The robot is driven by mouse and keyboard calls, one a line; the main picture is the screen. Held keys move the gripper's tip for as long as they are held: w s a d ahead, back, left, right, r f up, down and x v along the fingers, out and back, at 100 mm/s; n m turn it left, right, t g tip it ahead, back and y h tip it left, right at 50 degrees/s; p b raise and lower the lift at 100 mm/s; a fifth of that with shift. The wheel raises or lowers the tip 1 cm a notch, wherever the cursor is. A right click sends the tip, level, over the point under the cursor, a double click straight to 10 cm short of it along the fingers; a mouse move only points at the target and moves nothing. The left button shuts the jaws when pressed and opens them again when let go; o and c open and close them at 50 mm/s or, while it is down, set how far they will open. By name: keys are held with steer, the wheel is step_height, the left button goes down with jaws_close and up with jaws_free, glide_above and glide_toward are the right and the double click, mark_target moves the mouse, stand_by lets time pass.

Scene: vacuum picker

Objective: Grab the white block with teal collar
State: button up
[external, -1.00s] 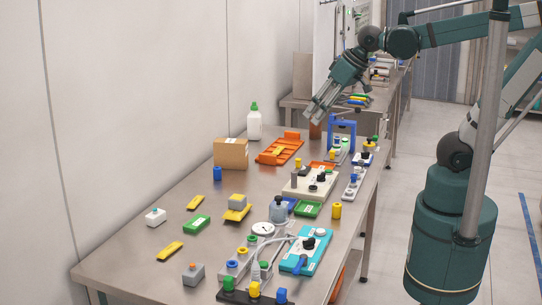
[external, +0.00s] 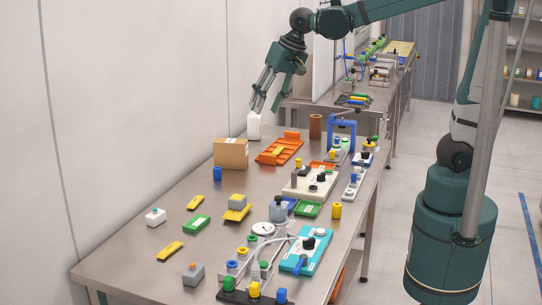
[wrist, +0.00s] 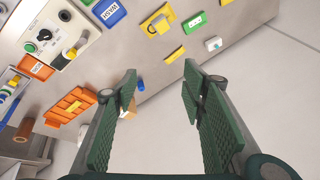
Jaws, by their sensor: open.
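The white block with a teal collar (external: 155,217) sits on the steel table's left part, near its left edge. In the wrist view the white block (wrist: 213,45) is small, at the upper right, beyond the fingertips. My gripper (external: 263,108) is high above the far left side of the table, well away from the block, in line with the white bottle in the external view. It also shows in the wrist view (wrist: 160,72), with its two fingers spread and nothing between them.
A cardboard box (external: 231,153), a white bottle (external: 254,126) and an orange tray (external: 279,149) stand at the back left. Yellow pieces (external: 170,251) and a green tray (external: 197,223) lie near the block. A grey block (external: 193,274) is in front. The wall runs along the left.

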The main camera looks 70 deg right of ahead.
steer(key=w+a+f+m+g, duration=0.1)
steer(key=w+a+f+m, duration=0.15)
steer(key=w, duration=0.35)
steer(key=w+a+f+m, duration=0.1)
steer(key=w+a, duration=0.2)
steer(key=w, duration=0.3)
steer(key=m+g, duration=0.3)
steer(key=m, duration=0.6)
glide_above(156, 210)
step_height(156, 210, down, 24)
steer(key=shift+w+a+f+g, duration=0.2)
steer(key=shift+f+g, duration=0.1)
steer(key=shift+f, duration=0.2)
steer(key=shift+s, duration=0.1)
steer(key=shift+f, duration=1.25)
steer(key=shift+f, duration=0.1)
